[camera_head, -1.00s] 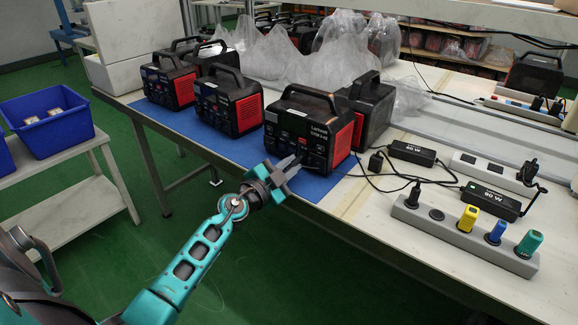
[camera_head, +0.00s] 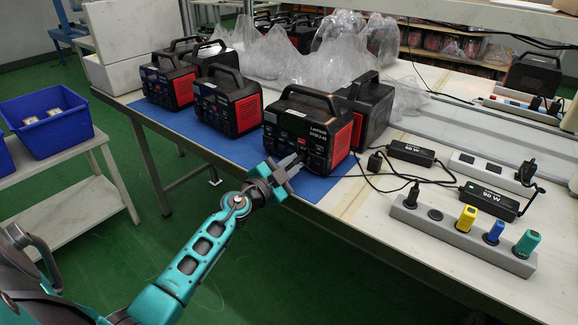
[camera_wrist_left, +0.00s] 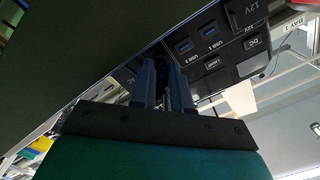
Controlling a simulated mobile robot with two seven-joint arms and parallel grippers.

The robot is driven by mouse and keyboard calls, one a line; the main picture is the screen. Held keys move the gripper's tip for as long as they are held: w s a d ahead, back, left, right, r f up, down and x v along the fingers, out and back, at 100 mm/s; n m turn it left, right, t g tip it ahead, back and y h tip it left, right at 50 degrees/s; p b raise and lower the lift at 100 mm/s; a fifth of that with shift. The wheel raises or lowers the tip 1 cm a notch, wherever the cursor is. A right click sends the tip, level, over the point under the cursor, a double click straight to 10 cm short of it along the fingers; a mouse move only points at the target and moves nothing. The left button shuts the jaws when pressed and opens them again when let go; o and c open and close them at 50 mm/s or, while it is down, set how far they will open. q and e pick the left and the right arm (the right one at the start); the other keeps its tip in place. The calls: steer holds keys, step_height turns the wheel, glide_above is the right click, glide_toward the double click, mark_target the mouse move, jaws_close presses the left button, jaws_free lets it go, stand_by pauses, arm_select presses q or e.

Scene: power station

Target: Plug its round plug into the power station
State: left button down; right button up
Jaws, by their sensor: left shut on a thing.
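The nearest power station (camera_head: 306,129), black with red sides and a top handle, stands on a blue mat (camera_head: 314,186) at the table's front. Its front panel also shows in the left wrist view (camera_wrist_left: 226,44), with labelled ports. My left gripper (camera_head: 290,167) is at the lower part of that panel. Its fingers (camera_wrist_left: 166,78) are shut on a small dark thing, apparently the round plug, mostly hidden between them and close to the panel. I cannot tell whether the plug is in a socket. My right gripper is not in view.
More power stations (camera_head: 228,101) stand to the left. A grey power strip (camera_head: 465,235) with yellow, blue and green plugs and black adapters (camera_head: 489,201) with cables lie to the right. A blue bin (camera_head: 47,117) sits on a side table at far left.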

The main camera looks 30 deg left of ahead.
arm_select(q)
steer(key=shift+w, duration=0.3)
stand_by(0.6)
steer(key=c, duration=1.1)
jaws_free()
steer(key=shift+o, duration=0.4)
steer(key=shift+s+d+f, duration=0.1)
steer(key=shift+d+f, duration=0.15)
steer(key=shift+s, duration=0.1)
steer(key=s+a+p, duration=0.1)
steer(key=s, duration=1.1)
steer(key=shift+s+a+r, duration=0.2)
steer(key=shift+s+r, duration=0.1)
steer(key=shift+r, duration=0.1)
